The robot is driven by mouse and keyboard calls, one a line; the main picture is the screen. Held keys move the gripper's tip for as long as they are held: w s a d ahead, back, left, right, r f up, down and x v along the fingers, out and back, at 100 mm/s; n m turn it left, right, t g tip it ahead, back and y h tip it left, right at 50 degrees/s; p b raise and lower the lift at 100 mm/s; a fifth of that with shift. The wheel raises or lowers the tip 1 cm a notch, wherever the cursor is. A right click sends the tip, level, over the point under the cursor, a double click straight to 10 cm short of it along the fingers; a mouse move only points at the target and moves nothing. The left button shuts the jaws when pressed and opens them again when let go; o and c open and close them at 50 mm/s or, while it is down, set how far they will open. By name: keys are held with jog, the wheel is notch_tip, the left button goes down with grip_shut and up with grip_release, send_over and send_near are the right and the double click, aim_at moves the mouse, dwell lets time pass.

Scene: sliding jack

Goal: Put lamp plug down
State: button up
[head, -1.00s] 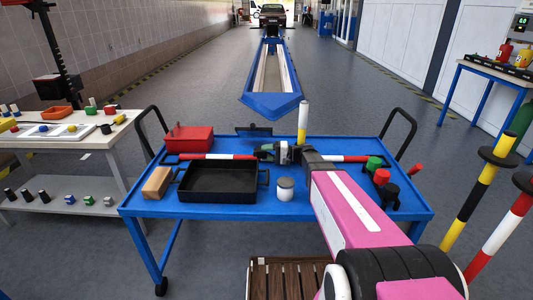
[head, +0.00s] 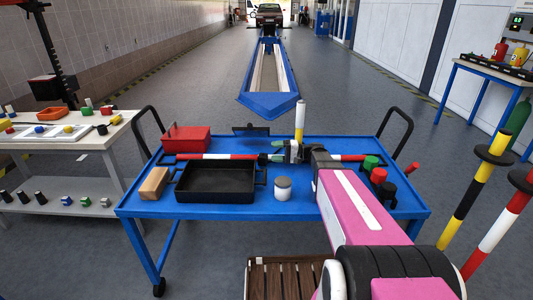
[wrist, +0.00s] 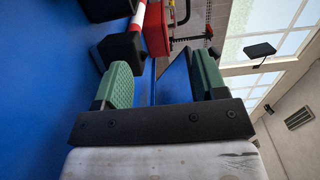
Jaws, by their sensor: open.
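My gripper (head: 273,150) is open over the back middle of the blue cart, its fingers pointing left in the head view. In the wrist view its two green fingers (wrist: 158,85) stand apart with nothing held between them. A small black block (wrist: 121,48) sits just beyond the fingertip nearer the cart top, by the end of a red and white bar (wrist: 138,14). It may be the lamp plug, but I cannot tell for sure. In the head view that spot is small and partly hidden by the fingers.
On the blue cart (head: 240,208) are a black tray (head: 215,182), a red box (head: 187,139), a cardboard-coloured block (head: 154,183) and a white jar (head: 283,188). A white and yellow cylinder (head: 299,120) rises behind my gripper. Red and green knobs (head: 372,163) stand at right.

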jog(key=shift+s+d, duration=0.15)
jog(key=shift+d, duration=3.05)
